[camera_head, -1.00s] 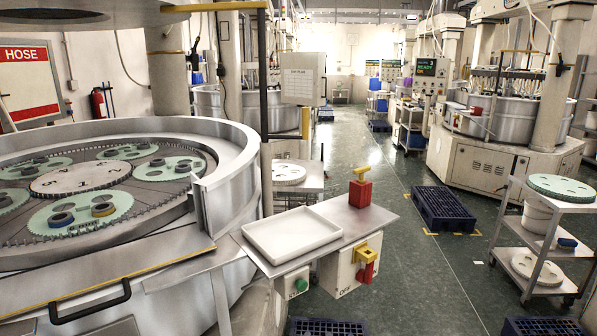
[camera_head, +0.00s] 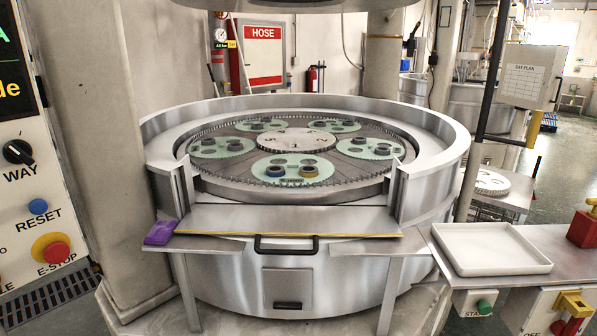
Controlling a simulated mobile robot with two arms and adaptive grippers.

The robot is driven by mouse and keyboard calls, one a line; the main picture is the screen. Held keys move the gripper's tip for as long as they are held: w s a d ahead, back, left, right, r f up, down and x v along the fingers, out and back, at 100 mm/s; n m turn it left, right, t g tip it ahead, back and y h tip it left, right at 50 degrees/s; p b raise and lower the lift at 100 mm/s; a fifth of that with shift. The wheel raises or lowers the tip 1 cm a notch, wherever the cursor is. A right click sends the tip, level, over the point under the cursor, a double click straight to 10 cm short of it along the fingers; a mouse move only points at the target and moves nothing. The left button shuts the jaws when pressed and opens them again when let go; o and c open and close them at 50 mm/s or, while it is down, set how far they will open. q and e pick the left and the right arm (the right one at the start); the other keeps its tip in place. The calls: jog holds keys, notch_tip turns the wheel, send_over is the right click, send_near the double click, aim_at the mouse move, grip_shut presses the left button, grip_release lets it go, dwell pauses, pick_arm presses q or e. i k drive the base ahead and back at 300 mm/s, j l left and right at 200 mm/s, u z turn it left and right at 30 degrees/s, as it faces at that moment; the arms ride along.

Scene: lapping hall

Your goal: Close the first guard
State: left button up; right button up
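The guard (camera_head: 235,220) of the near lapping machine is a grey metal panel with a yellow edge. It lies folded down, nearly flat, in front of a gap in the machine's round rim (camera_head: 445,150). A black bar handle (camera_head: 286,244) is at its front edge. Upright posts stand at both sides of the gap, and the toothed ring with green carriers (camera_head: 293,168) shows behind it. Neither of my grippers is in view.
A purple cloth (camera_head: 160,232) lies at the left end of the front ledge. A white tray (camera_head: 490,248) sits on the right side shelf, above a green start button (camera_head: 484,307). A control panel (camera_head: 35,180) with an e-stop stands close at left.

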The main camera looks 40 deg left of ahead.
aim_at(315, 221)
jog(key=j+u, duration=0.1)
jog(key=u, duration=1.25)
jog(key=k+j, duration=0.05)
jog(key=j, duration=0.05)
